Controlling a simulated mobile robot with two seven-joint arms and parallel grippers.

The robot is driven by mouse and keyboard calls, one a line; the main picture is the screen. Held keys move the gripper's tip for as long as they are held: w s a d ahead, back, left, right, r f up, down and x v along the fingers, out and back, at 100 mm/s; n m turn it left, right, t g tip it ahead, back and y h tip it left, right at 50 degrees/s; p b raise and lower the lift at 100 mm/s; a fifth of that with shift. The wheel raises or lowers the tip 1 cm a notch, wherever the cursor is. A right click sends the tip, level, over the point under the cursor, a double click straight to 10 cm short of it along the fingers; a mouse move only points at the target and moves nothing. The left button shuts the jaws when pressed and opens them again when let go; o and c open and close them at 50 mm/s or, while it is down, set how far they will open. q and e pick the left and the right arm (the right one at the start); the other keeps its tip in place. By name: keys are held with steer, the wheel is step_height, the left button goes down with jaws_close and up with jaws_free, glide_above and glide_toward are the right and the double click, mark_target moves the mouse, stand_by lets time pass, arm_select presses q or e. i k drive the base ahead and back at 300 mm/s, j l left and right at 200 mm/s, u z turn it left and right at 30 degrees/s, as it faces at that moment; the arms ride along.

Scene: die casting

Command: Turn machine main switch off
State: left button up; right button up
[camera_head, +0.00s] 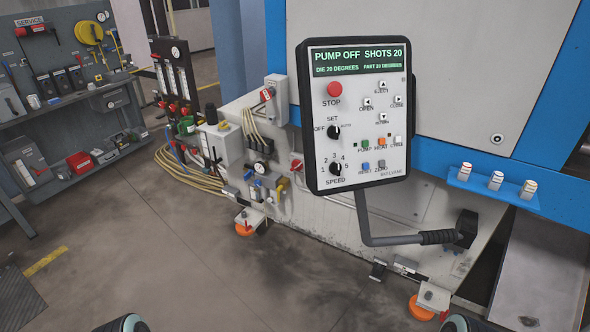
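A grey box (277,99) is mounted on the machine's left side, with a red switch handle (266,95) on its front. A second small red handle (296,165) sits lower on the machine frame. No label shows which is the main switch. The control panel (356,187) stands in front of the machine; its screen (359,60) reads PUMP OFF, SHOTS 20. It bears a red STOP button (334,89), a black SET knob (334,132) and a SPEED knob (336,169). Only rounded parts of my arms show at the bottom edge; neither gripper is in view.
Hoses and cables (190,172) lie left of the machine beside a gauge rack (174,85). Orange machine feet (421,308) stand on the floor. The floor (200,270) in front is clear. A workbench (75,165) stands left.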

mark_target(297, 165)
steer(key=u, duration=0.9)
steer(key=i+u, duration=0.1)
steer(key=i, duration=1.3)
steer(key=i+z, duration=0.2)
steer(key=i, duration=0.25)
steer(key=i+j+z, duration=0.15)
steer(key=i, duration=0.25)
steer(key=i+j+z, duration=0.2)
steer(key=i, duration=0.25)
steer(key=i+l+z, duration=0.1)
steer(key=l+z, duration=0.2)
steer(key=z, duration=0.15)
steer(key=i+l+z, duration=0.2)
steer(key=z, duration=0.25)
steer(key=l, duration=0.1)
